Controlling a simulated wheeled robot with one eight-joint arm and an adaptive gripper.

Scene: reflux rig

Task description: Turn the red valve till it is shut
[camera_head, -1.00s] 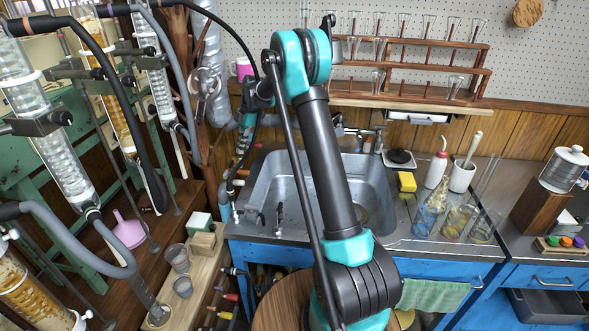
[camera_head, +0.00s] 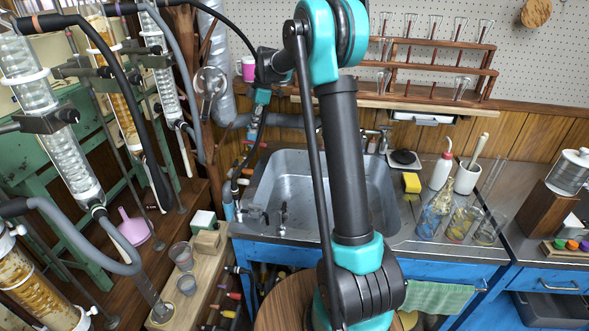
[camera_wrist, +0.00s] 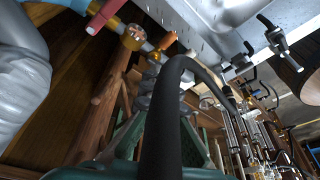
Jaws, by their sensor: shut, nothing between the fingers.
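In the wrist view a red valve handle (camera_wrist: 106,12) shows at the top left, on a pipe with brass fittings. A round brass-coloured valve (camera_wrist: 133,38) sits beside it. My gripper (camera_wrist: 160,92) is near the middle of the wrist view, shut and empty, partly hidden by a thick black cable. It appears apart from the red handle.
The sink (camera_head: 290,190) lies right of the pipes. A silver duct (camera_head: 222,80) and brown posts stand behind. Glass columns (camera_head: 60,160) on stands crowd the left. The right counter holds bottles and glassware.

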